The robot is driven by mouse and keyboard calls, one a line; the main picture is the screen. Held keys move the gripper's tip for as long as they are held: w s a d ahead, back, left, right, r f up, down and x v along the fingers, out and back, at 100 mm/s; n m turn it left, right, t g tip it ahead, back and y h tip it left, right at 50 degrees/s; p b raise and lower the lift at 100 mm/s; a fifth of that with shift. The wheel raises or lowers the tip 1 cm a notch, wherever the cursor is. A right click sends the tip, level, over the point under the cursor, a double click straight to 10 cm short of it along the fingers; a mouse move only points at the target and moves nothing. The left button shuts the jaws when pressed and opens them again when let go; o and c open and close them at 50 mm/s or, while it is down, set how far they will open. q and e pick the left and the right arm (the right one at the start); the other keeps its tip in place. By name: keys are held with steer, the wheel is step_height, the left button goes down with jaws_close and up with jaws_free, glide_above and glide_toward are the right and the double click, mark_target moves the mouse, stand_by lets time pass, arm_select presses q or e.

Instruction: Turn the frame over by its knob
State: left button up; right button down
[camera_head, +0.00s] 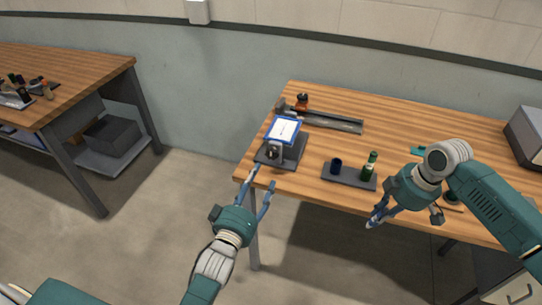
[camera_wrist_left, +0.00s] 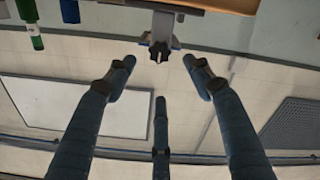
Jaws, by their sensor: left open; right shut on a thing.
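The frame (camera_head: 285,130), a white panel with a blue border, is held tilted on a grey stand with a dark base (camera_head: 293,157) near the table's left front corner. Its dark knob (camera_head: 271,154) faces the front edge. In the left wrist view, which is upside down, the knob (camera_wrist_left: 158,52) is at the upper middle, below the grey stand (camera_wrist_left: 163,24). My left gripper (camera_head: 258,182) is open and empty, in front of the knob and apart from it. My right gripper (camera_head: 376,217) is shut at the table's front edge; what it holds cannot be made out.
A dark tray (camera_head: 343,177) with a dark blue cup (camera_head: 336,165) and a green bottle (camera_head: 370,166) stands right of the frame. Behind are a long grey rail (camera_head: 335,123) and an orange-red item (camera_head: 302,102). A grey box (camera_head: 526,135) is at the far right.

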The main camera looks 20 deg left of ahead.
mark_target(271, 155)
arm_select(q)
steer(key=w, duration=1.1)
steer(key=shift+w+d+p, duration=0.2)
steer(key=shift+w+p, duration=0.15)
steer(key=shift+w, duration=0.05)
steer(key=shift+c, duration=0.6)
steer(key=c, duration=1)
